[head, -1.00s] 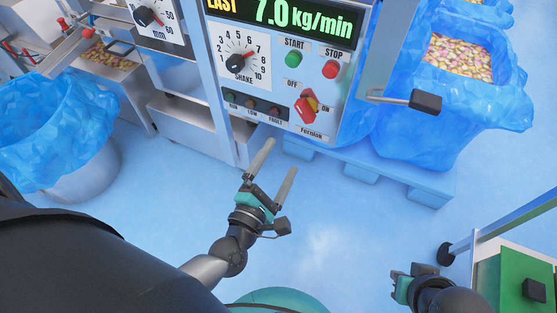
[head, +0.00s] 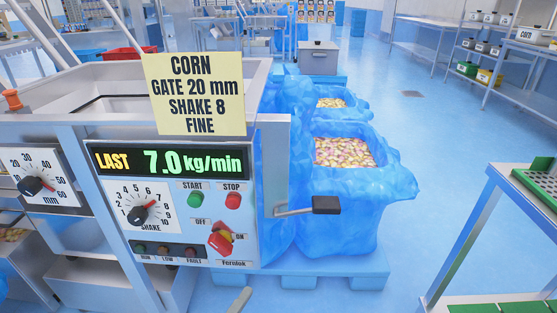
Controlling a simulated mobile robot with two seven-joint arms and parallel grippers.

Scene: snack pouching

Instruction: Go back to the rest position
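One grey fingertip of my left gripper (head: 239,300) shows at the bottom edge, in front of and below the machine's control panel (head: 175,205). The rest of that gripper is out of frame, so its opening is hidden. My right gripper is out of view. The panel's green display (head: 168,162) reads LAST 7.0 kg/min. Below it are the shake dial (head: 142,214), the START button (head: 195,199), the STOP button (head: 233,201) and a red switch (head: 219,238).
A yellow card (head: 194,93) reads CORN, GATE 20 mm, SHAKE 8, FINE. A black-ended handle (head: 325,205) sticks out right of the panel. Blue-lined bins (head: 370,190) of snacks stand on a blue pallet (head: 340,284). A metal-framed table (head: 462,240) is at right, with open floor between.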

